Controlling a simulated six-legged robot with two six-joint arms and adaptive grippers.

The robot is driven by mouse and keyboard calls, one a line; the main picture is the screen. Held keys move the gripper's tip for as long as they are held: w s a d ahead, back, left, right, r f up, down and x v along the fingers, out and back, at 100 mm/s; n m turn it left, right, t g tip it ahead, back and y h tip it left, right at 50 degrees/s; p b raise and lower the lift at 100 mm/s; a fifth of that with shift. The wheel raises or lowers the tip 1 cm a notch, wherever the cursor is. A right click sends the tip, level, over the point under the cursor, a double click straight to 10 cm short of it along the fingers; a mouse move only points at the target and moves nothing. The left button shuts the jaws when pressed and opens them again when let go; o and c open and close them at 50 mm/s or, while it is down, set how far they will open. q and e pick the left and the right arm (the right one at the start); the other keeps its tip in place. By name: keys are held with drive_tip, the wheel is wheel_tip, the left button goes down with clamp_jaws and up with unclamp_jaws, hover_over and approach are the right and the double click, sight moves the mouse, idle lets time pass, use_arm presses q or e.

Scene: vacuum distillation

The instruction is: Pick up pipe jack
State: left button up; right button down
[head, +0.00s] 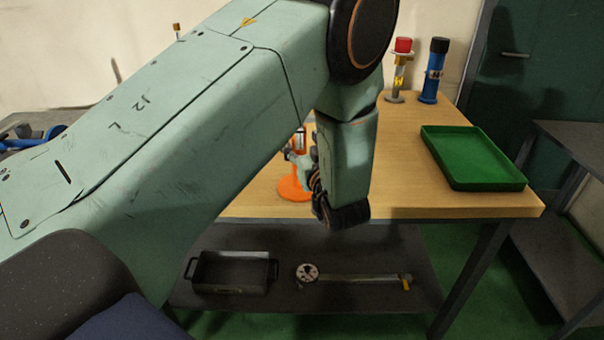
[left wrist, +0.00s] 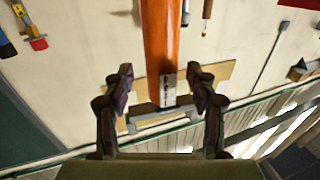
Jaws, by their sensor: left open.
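An orange stand (head: 294,187) with a round base, which I take to be the pipe jack, stands upright on the wooden table in the head view. My left arm and gripper hide part of it. My left gripper (head: 317,190) is beside it, at its right in the picture. In the left wrist view, the orange column (left wrist: 161,40) with a pale label at its end lies between the two spread fingers of the left gripper (left wrist: 161,75). Gaps show on both sides of it. My right gripper is not in view.
A green tray (head: 475,184) sits at the table's right. A red-topped yellow and grey stand (head: 399,72) and a blue stand with a black top (head: 433,72) are at the back. A dark tray (head: 230,288) and a long tool (head: 350,278) lie on the shelf below.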

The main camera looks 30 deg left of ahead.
use_arm(q)
drive_tip(key=shift+w+a, duration=0.2)
drive_tip(key=shift+a, duration=0.3)
drive_tip(key=shift+w+a, duration=0.15)
drive_tip(key=shift+a, duration=0.3)
drive_tip(key=shift+w+d, duration=0.2)
drive_tip(key=shift+d, duration=0.15)
drive_tip(key=shift+c, duration=0.8)
drive_tip(key=shift+s+a, duration=0.2)
drive_tip(key=shift+a, duration=0.1)
drive_tip(key=c, duration=0.4)
drive_tip(key=shift+w+d, duration=0.15)
drive_tip(key=shift+d, duration=0.1)
drive_tip(key=c, duration=0.5)
drive_tip(key=shift+a, duration=0.1)
clamp_jaws()
drive_tip(key=shift+r, duration=0.1)
